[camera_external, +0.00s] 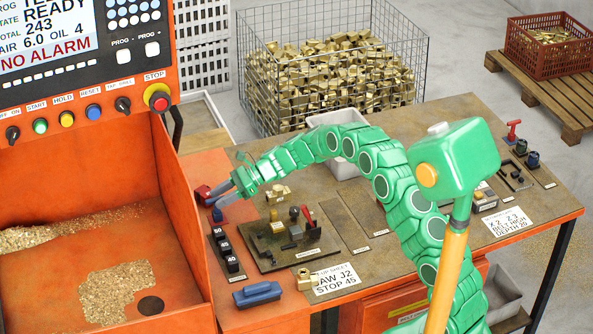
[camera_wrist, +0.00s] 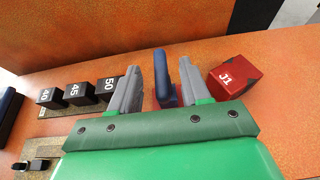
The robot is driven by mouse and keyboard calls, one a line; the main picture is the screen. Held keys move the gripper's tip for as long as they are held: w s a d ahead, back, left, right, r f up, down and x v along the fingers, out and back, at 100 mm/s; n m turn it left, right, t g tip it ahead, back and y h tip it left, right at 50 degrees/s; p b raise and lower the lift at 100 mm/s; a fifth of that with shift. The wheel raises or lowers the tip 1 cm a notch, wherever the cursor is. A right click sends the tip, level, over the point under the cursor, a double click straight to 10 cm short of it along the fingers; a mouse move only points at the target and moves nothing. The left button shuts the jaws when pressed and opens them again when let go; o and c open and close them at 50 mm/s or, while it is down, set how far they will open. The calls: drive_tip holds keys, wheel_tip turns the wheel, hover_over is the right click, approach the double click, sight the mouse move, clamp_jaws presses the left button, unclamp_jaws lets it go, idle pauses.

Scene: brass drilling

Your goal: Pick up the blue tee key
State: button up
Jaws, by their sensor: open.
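A dark blue piece, which looks like the blue tee key (camera_wrist: 163,82), stands between my two grey fingers in the wrist view. A gap shows on each side of it, and its lower end is partly hidden by my gripper. In the external view a small blue part of it (camera_external: 217,214) shows just below my fingertips, at the left end of the bench. My gripper (camera_wrist: 160,63) is open around it. My gripper also shows in the external view (camera_external: 216,194), reaching low over the orange surface beside the machine.
A red block marked J1 (camera_wrist: 234,78) sits close to my right finger in the wrist view. Black blocks marked 40, 45 and 50 (camera_wrist: 108,88) stand left of my fingers.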

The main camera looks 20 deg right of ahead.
sight(211, 203)
drive_tip(key=shift+x, duration=2)
clamp_jaws()
